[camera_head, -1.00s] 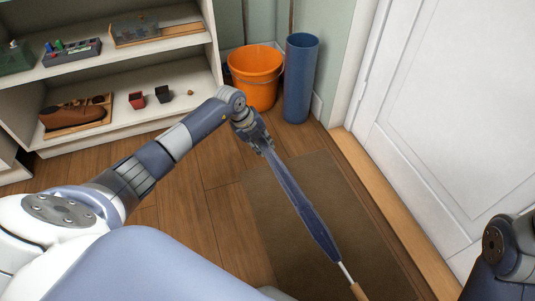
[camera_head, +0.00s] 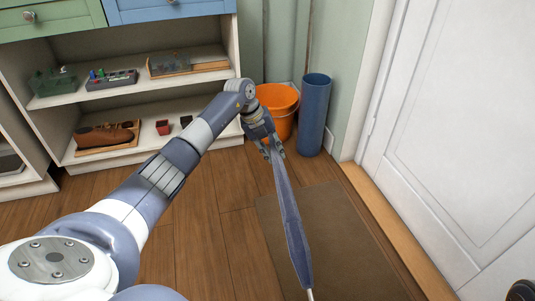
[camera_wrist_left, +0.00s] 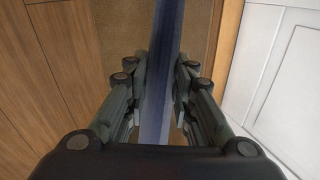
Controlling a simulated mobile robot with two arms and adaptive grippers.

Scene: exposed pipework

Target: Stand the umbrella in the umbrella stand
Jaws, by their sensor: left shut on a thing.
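The umbrella (camera_head: 290,215) is folded and blue-grey. My left gripper (camera_head: 273,152) is shut on it near its upper end in the head view, and the umbrella slants down toward the bottom of the picture. Its handle end is cut off by the lower edge. In the left wrist view the umbrella (camera_wrist_left: 163,65) runs between the two fingers (camera_wrist_left: 158,105). The umbrella stand (camera_head: 314,115) is a tall blue cylinder on the floor in the corner, beyond and to the right of the gripper. The umbrella is apart from it. My right gripper is not in view.
An orange bucket (camera_head: 279,108) stands just left of the stand, partly behind my left wrist. A shelf unit (camera_head: 150,100) with a shoe (camera_head: 103,136) and small items is at the left. A brown mat (camera_head: 335,240) lies before the white door (camera_head: 465,130).

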